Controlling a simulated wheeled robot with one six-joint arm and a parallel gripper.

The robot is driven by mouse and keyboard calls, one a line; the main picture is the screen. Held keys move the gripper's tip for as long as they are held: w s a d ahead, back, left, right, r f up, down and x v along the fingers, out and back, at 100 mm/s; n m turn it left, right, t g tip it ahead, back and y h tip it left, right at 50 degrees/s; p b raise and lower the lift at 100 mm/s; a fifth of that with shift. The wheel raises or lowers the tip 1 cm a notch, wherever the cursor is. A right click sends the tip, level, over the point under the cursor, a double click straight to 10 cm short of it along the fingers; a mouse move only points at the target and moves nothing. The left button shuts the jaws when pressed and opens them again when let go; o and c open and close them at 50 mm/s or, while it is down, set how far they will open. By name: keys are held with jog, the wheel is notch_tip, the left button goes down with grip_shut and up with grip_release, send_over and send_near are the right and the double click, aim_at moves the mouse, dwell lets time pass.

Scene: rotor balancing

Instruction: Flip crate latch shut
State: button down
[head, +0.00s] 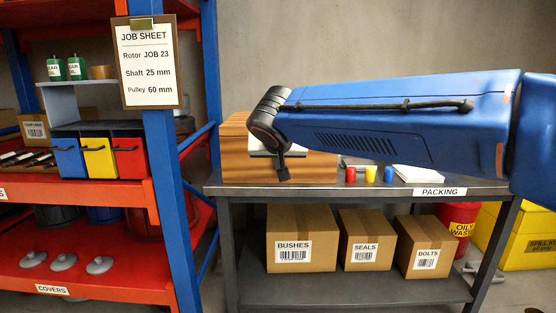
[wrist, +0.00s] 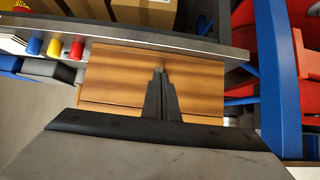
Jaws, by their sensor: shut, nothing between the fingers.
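The wooden crate (head: 236,152) stands on the left end of the packing bench, with striped brown sides. It also shows in the wrist view (wrist: 112,82), where its boards fill the middle. My gripper (head: 283,178) points down in front of the crate, its dark fingers together and empty. In the wrist view the closed fingertips (wrist: 159,72) lie over the crate's boards. I cannot tell whether they touch it. No latch can be made out clearly; a small greyish spot at the fingertips is too small to identify. My arm covers part of the crate in the head view.
The packing bench (head: 452,184) holds red, yellow and blue small pots (head: 371,174) and a white item (head: 418,174) right of the crate. Labelled boxes (head: 302,238) sit on its lower shelf. A blue rack post (head: 172,190) stands close on the left.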

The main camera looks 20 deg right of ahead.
jog(key=s+a, duration=0.2)
jog(key=s, duration=0.4)
jog(key=shift+s, duration=0.3)
jog(key=shift+a, duration=0.1)
jog(key=s+d+f+n+g+y, duration=0.1)
jog(key=s+d+f, duration=0.3)
jog(key=s+f, duration=0.7)
jog(key=s+d+f+n+g+y, duration=0.2)
jog(key=s+d+f+g, duration=0.2)
jog(key=s+f, duration=0.8)
jog(key=shift+d+n, duration=0.3)
jog(key=shift+d, duration=0.3)
